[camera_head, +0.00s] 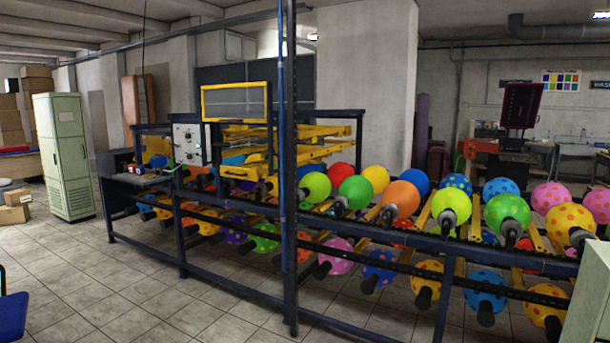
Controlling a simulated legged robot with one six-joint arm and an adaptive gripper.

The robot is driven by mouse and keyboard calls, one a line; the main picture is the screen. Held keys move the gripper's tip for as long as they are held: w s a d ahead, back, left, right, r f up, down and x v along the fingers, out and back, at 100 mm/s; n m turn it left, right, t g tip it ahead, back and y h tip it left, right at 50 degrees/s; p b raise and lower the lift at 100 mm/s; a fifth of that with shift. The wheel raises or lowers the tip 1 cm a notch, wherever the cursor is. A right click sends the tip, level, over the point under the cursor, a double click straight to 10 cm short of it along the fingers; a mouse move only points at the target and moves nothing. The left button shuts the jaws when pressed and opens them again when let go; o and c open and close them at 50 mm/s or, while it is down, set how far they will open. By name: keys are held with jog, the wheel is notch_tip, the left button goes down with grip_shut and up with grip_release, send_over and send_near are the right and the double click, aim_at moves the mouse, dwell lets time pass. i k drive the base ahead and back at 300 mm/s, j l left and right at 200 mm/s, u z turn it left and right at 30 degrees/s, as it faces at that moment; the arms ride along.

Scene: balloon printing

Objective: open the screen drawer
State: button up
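A yellow-framed grey screen (235,103) stands upright on top of the dark blue balloon-printing machine (184,235), left of the middle. It is the only screen-like part I can make out on the machine, and I cannot tell whether it is the screen drawer. Yellow arms and rails (262,150) sit just below and to the right of it. No handle can be made out at this distance. A grey control panel (188,145) is to its lower left. My gripper is not in view.
Rows of colourful balloons on the machine (440,245) fill the right side. A dark vertical post (290,200) stands in front. A pale green cabinet (64,157) and cardboard boxes (14,207) are at left. The tiled floor (120,290) at front left is mostly clear.

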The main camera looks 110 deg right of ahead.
aim_at(253, 173)
jog(key=z, duration=3.15)
jog(key=i+z, duration=0.15)
jog(key=i+u, duration=0.25)
jog(key=i, duration=1.6)
jog(key=i+z, duration=0.2)
jog(key=i, duration=0.25)
jog(key=i+j+z, duration=0.2)
jog(key=i, duration=0.2)
jog(key=i+j+z, duration=0.2)
jog(key=i, duration=0.25)
jog(key=i+j+z, duration=1)
jog(key=i+j, duration=0.15)
jog(key=j, duration=0.15)
